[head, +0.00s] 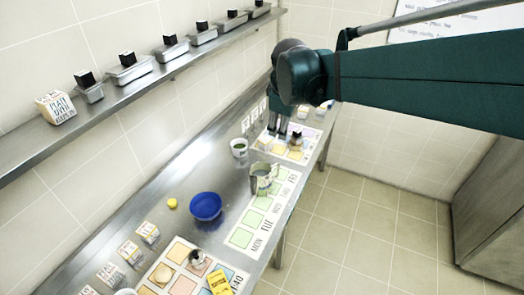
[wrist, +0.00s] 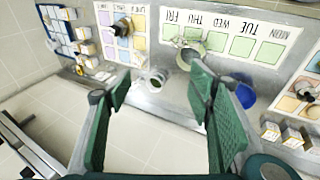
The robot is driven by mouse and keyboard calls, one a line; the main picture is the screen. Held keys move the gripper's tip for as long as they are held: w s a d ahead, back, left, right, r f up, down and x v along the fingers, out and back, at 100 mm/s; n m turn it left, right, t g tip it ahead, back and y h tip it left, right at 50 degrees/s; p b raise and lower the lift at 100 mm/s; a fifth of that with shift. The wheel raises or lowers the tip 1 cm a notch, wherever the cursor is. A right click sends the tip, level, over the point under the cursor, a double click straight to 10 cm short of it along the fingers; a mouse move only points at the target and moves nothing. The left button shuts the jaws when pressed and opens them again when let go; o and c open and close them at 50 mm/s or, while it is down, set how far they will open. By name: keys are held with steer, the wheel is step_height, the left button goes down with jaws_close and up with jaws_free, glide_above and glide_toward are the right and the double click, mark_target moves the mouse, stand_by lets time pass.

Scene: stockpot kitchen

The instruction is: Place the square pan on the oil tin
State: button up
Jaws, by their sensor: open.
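Several metal pans stand in a row on the wall shelf in the head view, each with a black block in or on it. The nearest small pan (head: 90,94) looks squarish, but I cannot tell for sure which is the square pan. A yellow container with dark lettering (head: 219,284) lies on the near mat and may be the oil tin; its label is not readable. My gripper (head: 279,132) is over the far part of the counter, away from both. In the wrist view my gripper (wrist: 160,80) has its fingers wide apart with nothing held.
A blue bowl (head: 205,206), a metal jug (head: 263,176) and a white cup with green contents (head: 239,147) stand mid-counter. Small cartons (head: 147,232) line the wall side. A lettered block (head: 56,107) sits on the shelf.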

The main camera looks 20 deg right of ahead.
steer(key=s+a+f+m+t+y, duration=0.1)
steer(key=s+a+m, duration=0.3)
steer(key=s, duration=0.7)
steer(key=s+a+f+m+t+y, duration=0.1)
steer(key=s+a+f+m, duration=0.2)
steer(key=s, duration=0.8)
steer(key=a+m, duration=0.1)
steer(key=m, duration=0.1)
steer(key=shift+s+a+m, duration=0.3)
steer(key=shift+a+m, duration=0.1)
